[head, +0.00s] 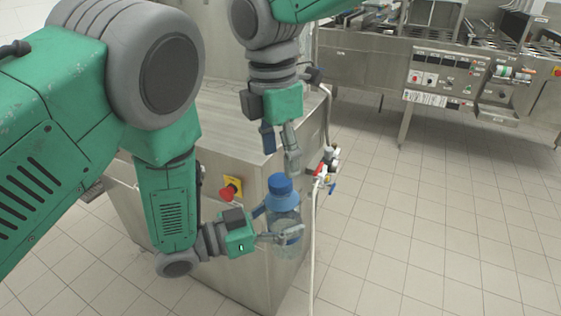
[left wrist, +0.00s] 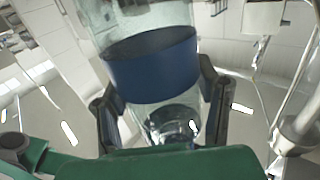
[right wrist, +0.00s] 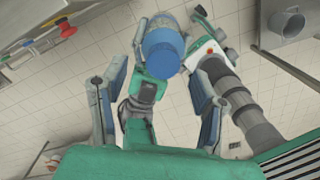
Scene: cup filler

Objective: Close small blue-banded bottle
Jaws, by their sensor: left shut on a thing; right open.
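The clear bottle (head: 287,222) has a blue top (head: 281,185) and stands about upright. My left gripper (head: 283,230) is shut around its body. In the left wrist view, the bottle's wide blue band (left wrist: 152,65) shows between the fingers. My right gripper (head: 279,147) is open and empty, pointing down just above the blue top, apart from it. In the right wrist view, the blue top (right wrist: 162,50) lies beyond and between the open fingers. I cannot tell whether the top is fully seated.
A steel cabinet (head: 226,125) stands right behind the bottle. A red button on a yellow plate (head: 231,189) and valves with a hose (head: 326,170) are on its sides. A steel machine with a control panel (head: 440,80) stands at the back right. The tiled floor (head: 430,200) at right is clear.

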